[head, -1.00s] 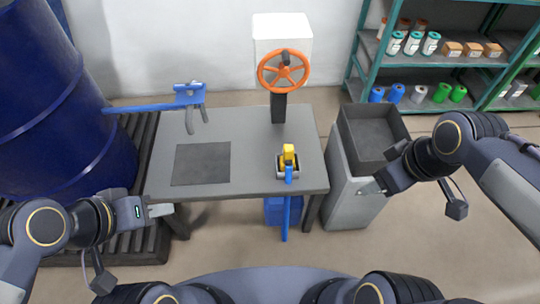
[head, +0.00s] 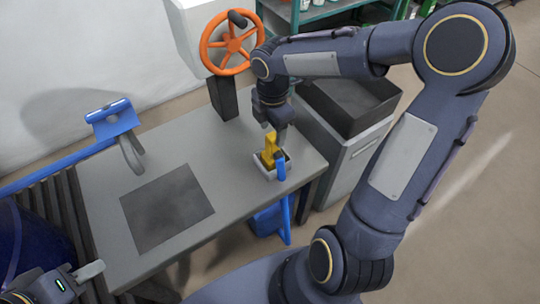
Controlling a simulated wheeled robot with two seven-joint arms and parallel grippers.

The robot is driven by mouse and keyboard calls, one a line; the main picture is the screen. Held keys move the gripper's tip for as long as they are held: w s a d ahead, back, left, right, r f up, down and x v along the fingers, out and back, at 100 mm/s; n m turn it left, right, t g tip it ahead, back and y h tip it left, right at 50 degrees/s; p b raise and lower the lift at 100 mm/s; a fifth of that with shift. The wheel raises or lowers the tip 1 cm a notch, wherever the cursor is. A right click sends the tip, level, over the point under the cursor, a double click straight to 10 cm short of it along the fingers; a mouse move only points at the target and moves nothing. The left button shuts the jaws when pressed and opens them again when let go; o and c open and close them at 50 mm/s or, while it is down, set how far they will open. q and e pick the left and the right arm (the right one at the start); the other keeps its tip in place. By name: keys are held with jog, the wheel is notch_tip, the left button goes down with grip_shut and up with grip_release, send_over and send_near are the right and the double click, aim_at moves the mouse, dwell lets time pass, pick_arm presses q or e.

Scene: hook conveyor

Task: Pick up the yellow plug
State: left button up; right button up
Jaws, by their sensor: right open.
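The yellow plug (head: 269,150) stands upright in a small grey holder (head: 286,170) near the front right edge of the grey table. A blue part (head: 280,168) rises at the holder's front side. My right gripper (head: 279,132) points down from above, its tips close to the plug's top. It is open, but its fingers are partly hidden, and I cannot tell whether they touch the plug. My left gripper (head: 89,271) is low at the left, off the table's front edge. Its fingers show side-on as one pale shape, with nothing visible in them.
An orange wheel (head: 232,42) on a dark post stands at the table's back. A dark square mat (head: 167,208) lies flat on the table. A dark open bin (head: 350,100) sits on a grey cabinet to the right.

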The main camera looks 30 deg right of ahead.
aim_at(273, 136)
notch_tip(273, 136, down, 4)
jog(key=shift+s+f+b, duration=0.15)
jog(key=shift+f+b, duration=0.05)
jog(key=shift+b, duration=0.7)
jog(key=shift+r, duration=0.1)
jog(key=shift+c, duration=0.2)
grip_shut()
